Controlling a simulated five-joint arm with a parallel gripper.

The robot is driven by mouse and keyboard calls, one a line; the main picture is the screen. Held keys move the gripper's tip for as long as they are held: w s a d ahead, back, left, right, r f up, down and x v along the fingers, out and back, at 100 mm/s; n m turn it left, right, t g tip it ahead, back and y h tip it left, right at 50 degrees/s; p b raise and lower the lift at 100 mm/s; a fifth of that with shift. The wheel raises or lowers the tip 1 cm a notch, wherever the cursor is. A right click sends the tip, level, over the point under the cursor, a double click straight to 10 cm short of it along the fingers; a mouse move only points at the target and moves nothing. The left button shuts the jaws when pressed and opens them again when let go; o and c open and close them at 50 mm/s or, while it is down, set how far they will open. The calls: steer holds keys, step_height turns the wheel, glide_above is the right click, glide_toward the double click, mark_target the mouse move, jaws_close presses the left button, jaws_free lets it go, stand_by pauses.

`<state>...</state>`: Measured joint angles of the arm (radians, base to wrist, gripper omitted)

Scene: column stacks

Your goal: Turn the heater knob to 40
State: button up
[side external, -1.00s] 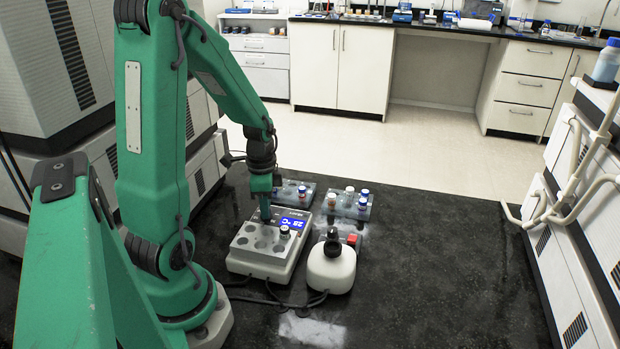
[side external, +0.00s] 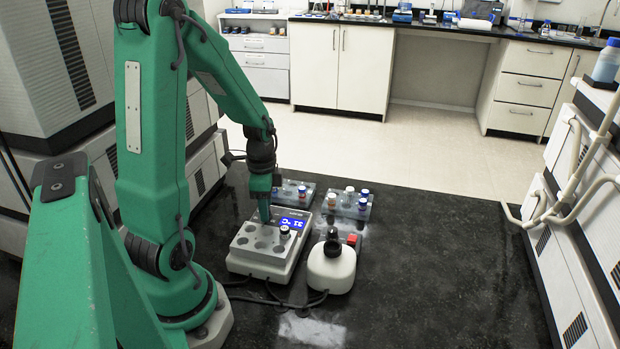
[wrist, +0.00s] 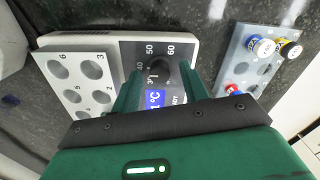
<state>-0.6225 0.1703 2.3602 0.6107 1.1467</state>
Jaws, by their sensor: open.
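The white heater (side external: 262,268) stands on the black bench, and its blue display (side external: 292,223) reads about 31 °C. In the wrist view the dark round knob (wrist: 160,74) sits on the grey panel amid marks for 40, 50 and 60; its white pointer line is on the side of the lower marks, partly hidden. My gripper (wrist: 160,92) is open, pointing down, with one green finger on each side of the knob; I cannot tell if they touch it. In the side view my gripper (side external: 264,212) is low over the panel and hides the knob.
A rack with capped vials (side external: 348,204) and another rack (side external: 296,191) stand behind. A white rounded device (side external: 332,268) with a black top is close at right. Bench farther right is clear.

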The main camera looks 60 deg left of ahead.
steer(key=shift+r, duration=0.1)
steer(key=shift+r, duration=3.85)
steer(key=shift+d, duration=0.1)
steer(key=s+d+r+n+t, duration=0.1)
steer(key=d+r+n+t, duration=0.1)
steer(key=d+r, duration=0.3)
steer(key=s+d+r+n+t, duration=0.1)
steer(key=d+r+n+t, duration=0.2)
steer(key=d, duration=0.9)
step_height(320, 180, up, 3)
steer(key=shift+s+d+r+n+t, duration=0.2)
steer(key=shift+d+n+t, duration=0.1)
steer(key=shift+n, duration=0.2)
